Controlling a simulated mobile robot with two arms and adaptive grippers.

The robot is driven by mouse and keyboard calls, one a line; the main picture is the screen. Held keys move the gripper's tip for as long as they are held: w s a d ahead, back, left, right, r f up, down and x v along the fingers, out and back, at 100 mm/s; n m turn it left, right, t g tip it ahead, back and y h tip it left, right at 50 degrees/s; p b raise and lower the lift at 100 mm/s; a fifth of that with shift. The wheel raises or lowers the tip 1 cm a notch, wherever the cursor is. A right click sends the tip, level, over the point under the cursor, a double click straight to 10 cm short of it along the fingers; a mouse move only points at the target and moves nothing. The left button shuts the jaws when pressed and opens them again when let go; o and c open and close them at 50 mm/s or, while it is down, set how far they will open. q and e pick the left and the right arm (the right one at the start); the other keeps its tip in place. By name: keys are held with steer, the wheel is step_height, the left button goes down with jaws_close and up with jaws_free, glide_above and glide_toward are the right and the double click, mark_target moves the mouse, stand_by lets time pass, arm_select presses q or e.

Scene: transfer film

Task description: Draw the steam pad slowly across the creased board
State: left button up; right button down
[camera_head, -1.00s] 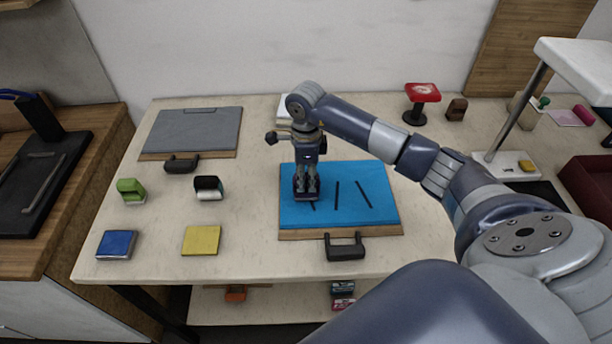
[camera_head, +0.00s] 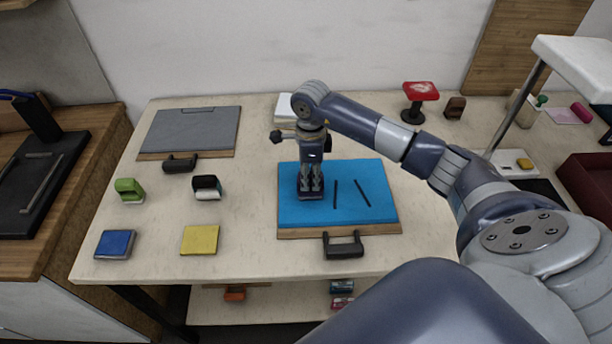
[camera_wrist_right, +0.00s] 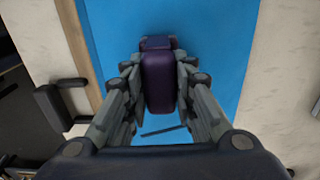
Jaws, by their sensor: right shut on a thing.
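The creased board (camera_head: 352,217) is bright blue on a wooden base with a dark front handle. Two dark crease lines (camera_head: 336,194) show on it to the right of my right gripper. That gripper (camera_head: 311,184) points down over the board's left part, shut on the steam pad (camera_head: 310,194), a dark purple block. In the right wrist view the fingers grip the pad (camera_wrist_right: 158,85) from both sides over the blue board (camera_wrist_right: 222,40), with one crease line (camera_wrist_right: 164,131) close by. The surface under the pad is hidden; contact looks likely. My left gripper is out of view.
A grey clipboard-like board (camera_head: 190,130) lies at the back left. A green block (camera_head: 128,188), a black-and-white block (camera_head: 206,186), a blue pad (camera_head: 115,244) and a yellow pad (camera_head: 200,240) sit left. A red-topped stand (camera_head: 420,92) is behind right.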

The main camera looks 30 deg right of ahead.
mark_target(322, 173)
steer(key=shift+s+d, duration=0.45)
steer(key=shift+d, duration=0.3)
steer(key=shift+s+d, duration=0.3)
steer(key=shift+d, duration=0.2)
stand_by(0.4)
steer(key=shift+s+d+b, duration=0.35)
steer(key=shift+s+d, duration=0.2)
steer(key=shift+d, duration=0.35)
steer(key=shift+s+d+b, duration=0.3)
steer(key=shift+s+d, duration=0.25)
steer(key=shift+d, duration=0.35)
steer(key=shift+d, duration=0.1)
steer(key=shift+s+d+b, duration=0.3)
steer(key=shift+s+d, duration=0.25)
steer(key=shift+d, duration=0.3)
steer(key=shift+s+d+b, duration=0.3)
steer(key=shift+s+d, duration=0.25)
steer(key=shift+d, duration=0.3)
steer(key=shift+s+d, duration=0.1)
stand_by(0.3)
